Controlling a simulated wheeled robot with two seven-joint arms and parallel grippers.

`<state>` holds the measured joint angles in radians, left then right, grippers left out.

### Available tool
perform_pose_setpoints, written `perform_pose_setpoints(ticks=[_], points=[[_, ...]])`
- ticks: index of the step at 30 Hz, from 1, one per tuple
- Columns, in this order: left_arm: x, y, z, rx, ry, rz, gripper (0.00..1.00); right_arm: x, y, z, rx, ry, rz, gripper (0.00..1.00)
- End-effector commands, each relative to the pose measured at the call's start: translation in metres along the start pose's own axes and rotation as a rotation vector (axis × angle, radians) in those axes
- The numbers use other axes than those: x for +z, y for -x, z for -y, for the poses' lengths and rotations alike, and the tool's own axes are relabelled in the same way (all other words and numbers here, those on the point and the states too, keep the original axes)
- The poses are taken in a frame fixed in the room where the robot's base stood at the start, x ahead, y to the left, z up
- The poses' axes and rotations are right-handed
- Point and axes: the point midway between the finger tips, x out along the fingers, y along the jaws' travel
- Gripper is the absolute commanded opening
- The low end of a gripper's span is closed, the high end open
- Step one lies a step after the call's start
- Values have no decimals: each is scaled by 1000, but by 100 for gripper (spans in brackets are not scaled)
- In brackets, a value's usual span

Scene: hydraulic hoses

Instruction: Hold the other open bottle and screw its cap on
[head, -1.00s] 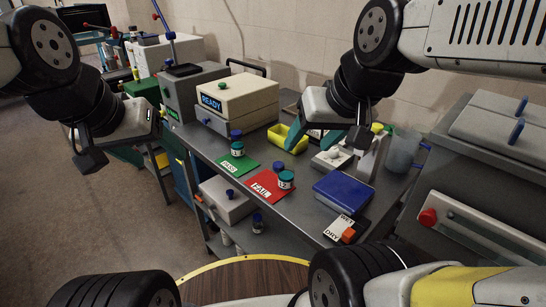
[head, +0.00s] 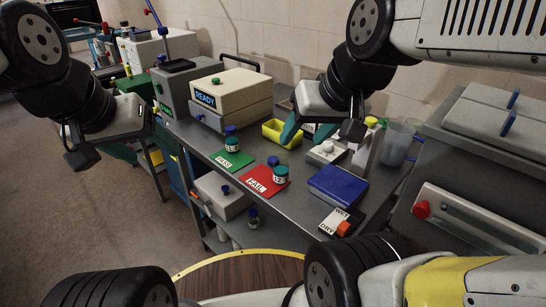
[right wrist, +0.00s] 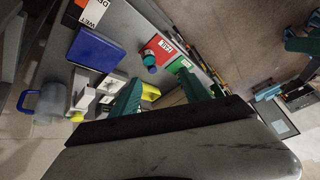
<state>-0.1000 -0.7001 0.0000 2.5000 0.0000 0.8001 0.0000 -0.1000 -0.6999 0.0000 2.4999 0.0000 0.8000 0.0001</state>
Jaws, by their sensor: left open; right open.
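A small bottle with a teal top and white label (head: 280,174) stands on the red FAIL card (head: 258,184). A blue cap (head: 273,161) shows just behind it. A similar bottle (head: 232,145) stands on the green PASS card (head: 232,160), with a blue cap (head: 231,129) behind it. My right gripper (head: 320,129) is open and empty above the back of the bench, right of both bottles. In the right wrist view its teal fingers (right wrist: 160,94) are spread, with the FAIL-card bottle (right wrist: 149,59) beyond them. My left gripper (head: 82,152) is open and empty, off the bench's left side.
A yellow tray (head: 274,134), a grey fixture (head: 325,152) and a clear jug (head: 398,146) are at the back. A blue box (head: 337,185) and a WET/DRY card (head: 336,221) lie at the right. A READY box (head: 235,88) stands at the left.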

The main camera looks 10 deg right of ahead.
Motion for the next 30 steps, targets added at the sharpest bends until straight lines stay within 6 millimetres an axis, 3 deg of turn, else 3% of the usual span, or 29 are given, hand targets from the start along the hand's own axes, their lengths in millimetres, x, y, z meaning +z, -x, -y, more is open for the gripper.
perform_pose_setpoints(ticks=[5,14,23,30], points=[[0,0,0,0,0,0,67,-9,-4,-1,-2,-21,23,46],[0,0,0,0,0,0,67,-62,-44,-9,15,-160,161,46],[0,0,0,0,0,0,67,-110,-115,-20,87,-313,307,46],[0,0,0,0,0,0,67,-132,-187,-29,182,-418,410,46]])
